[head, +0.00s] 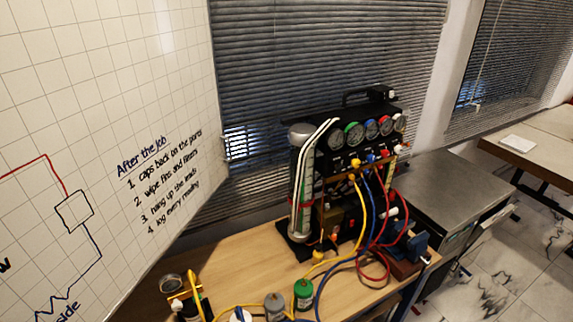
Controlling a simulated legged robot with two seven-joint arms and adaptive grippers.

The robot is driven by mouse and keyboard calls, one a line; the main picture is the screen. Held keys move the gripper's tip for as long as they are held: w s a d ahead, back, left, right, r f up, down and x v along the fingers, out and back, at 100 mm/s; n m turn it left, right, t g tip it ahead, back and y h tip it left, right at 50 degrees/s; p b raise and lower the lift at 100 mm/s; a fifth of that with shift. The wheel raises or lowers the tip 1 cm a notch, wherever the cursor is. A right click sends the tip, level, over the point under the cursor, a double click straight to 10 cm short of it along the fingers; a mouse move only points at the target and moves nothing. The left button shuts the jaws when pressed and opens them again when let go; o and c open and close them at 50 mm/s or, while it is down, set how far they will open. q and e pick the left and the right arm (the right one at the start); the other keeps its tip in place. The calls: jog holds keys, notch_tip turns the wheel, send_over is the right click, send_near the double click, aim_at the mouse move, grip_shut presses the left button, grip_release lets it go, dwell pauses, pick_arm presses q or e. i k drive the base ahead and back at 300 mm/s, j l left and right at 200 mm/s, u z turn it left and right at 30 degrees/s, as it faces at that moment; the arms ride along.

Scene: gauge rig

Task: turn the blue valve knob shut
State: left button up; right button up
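The gauge rig (345,180) stands on the wooden table, with a black panel of round gauges. A small blue piece (371,158) sits below the gauges, between a yellow one (355,163) and a red one. It is too small to tell whether it is the valve knob or a hose fitting, or how far it is turned. A blue hose (375,205) runs down from near it. Neither of my grippers is in view, and nothing touches the rig's front.
Yellow, blue and red hoses loop over the wooden table (235,262). A green canister (303,294), a grey one (274,306) and a small gauge (171,283) stand near the front. A whiteboard (110,120) is at left; a grey cabinet (445,185) stands right of the rig.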

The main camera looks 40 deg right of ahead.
aim_at(371, 159)
jog(key=z, duration=1.95)
